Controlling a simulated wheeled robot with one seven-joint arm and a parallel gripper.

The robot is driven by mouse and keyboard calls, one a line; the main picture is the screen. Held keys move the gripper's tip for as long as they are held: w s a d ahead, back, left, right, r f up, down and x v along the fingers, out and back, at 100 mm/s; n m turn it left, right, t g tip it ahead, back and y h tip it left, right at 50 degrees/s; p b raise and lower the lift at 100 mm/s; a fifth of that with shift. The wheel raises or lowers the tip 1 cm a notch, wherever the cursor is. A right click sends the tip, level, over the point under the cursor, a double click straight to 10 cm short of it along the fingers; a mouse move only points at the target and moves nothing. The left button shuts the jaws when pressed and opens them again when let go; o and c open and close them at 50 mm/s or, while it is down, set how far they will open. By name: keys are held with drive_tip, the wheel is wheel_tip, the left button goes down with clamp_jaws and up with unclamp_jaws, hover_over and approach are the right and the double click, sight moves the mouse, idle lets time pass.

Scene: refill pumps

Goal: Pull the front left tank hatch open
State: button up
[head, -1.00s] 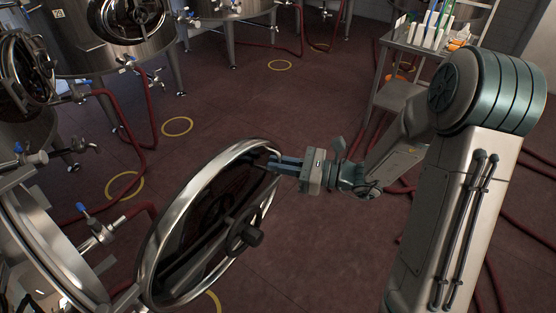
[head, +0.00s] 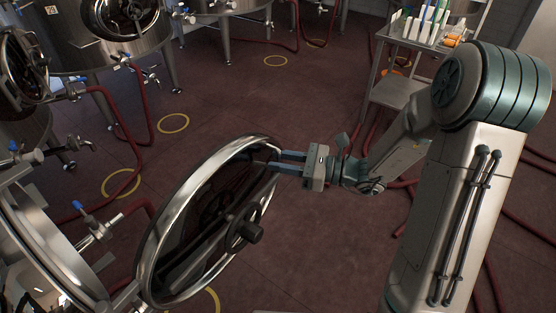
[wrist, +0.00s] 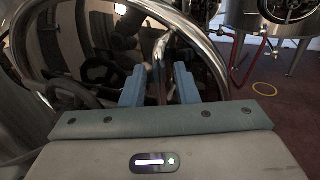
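The tank hatch (head: 157,255) is a round dark glass door with a bright metal rim and a black hub knob. It stands swung well out from the round opening of the front left tank (head: 42,240) in the head view. My gripper (head: 275,160) is at the hatch's far right edge. In the wrist view its two blue fingers (wrist: 160,88) are spread apart, with a metal bar of the hatch (wrist: 186,84) showing between and beyond them. I see gaps beside the bar. The exact contact at the fingertips is hard to tell.
More steel tanks (head: 108,55) with red hoses (head: 136,110) stand at the back left. A metal cart (head: 397,93) with bottles stands at the back right. Yellow rings (head: 173,123) mark the floor. The floor in the middle is clear.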

drive_tip(key=s+d+b, duration=0.2)
drive_tip(key=d, duration=1.1)
drive_tip(key=shift+s, duration=0.2)
drive_tip(key=shift+a, duration=0.1)
drive_tip(key=s+a+f+n+g+h, duration=0.1)
drive_tip(key=s+a+n+g+h, duration=0.2)
drive_tip(key=s+n+g+h, duration=0.55)
drive_tip(key=s+d+r+n+t+h, duration=0.3)
drive_tip(key=s+d+n+t+h, duration=0.2)
drive_tip(key=n, duration=0.6)
drive_tip(key=shift+s+d+r+t+h, duration=0.2)
drive_tip(key=shift+s+d+t+h, duration=0.15)
drive_tip(key=shift+d+t+h, duration=1.15)
drive_tip(key=shift+a+n+h, duration=0.25)
drive_tip(key=shift+a+h, duration=0.15)
drive_tip(key=shift+h, duration=0.25)
